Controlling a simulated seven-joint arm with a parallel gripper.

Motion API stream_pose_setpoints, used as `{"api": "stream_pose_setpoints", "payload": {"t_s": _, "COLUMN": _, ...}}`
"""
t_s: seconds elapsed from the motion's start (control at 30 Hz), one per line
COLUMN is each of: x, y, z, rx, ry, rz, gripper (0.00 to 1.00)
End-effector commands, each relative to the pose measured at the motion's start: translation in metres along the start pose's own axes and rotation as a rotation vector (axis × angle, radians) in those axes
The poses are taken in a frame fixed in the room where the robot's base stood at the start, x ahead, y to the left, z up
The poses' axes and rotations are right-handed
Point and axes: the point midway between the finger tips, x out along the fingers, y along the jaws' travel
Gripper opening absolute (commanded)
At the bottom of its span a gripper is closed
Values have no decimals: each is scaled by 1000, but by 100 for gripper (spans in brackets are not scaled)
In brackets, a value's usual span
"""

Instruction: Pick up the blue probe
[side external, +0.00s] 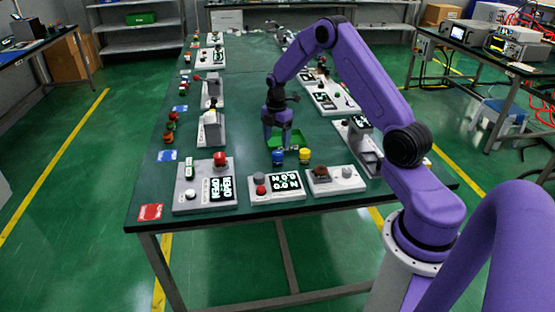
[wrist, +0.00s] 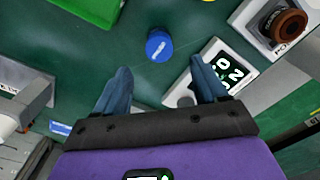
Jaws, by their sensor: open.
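The blue probe (wrist: 159,46) stands on the green table as a small round blue piece with a white mark on top. In the side external view the blue probe (side external: 277,157) is just left of a yellow piece and in front of a green tray. My gripper (side external: 280,143) points down above and slightly behind it. In the wrist view my gripper (wrist: 160,82) is open, with its two blue fingers spread. The blue probe lies beyond the fingertips and between their lines. Nothing is held.
A yellow piece (side external: 305,156) stands close right of the probe. The green tray (side external: 297,140) lies behind. Button boxes (side external: 276,187) line the table's front edge, and a white device (wrist: 195,92) lies near the right finger. Bare table shows left of the probe.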

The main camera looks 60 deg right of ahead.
Motion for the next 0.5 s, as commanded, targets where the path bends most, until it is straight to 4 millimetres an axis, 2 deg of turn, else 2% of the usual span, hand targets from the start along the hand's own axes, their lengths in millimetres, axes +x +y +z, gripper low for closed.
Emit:
{"api": "stream_pose_setpoints", "payload": {"t_s": 0.1, "x": 16, "y": 0, "z": 0, "rx": -1, "ry": 1, "rz": -2, "gripper": 72}}
{"api": "stream_pose_setpoints", "payload": {"t_s": 0.37, "x": 32, "y": 0, "z": 1, "rx": 1, "ry": 0, "rz": -2, "gripper": 72}}
{"api": "stream_pose_setpoints", "payload": {"t_s": 0.5, "x": 53, "y": -1, "z": 3, "rx": 0, "ry": 1, "rz": -3, "gripper": 72}}
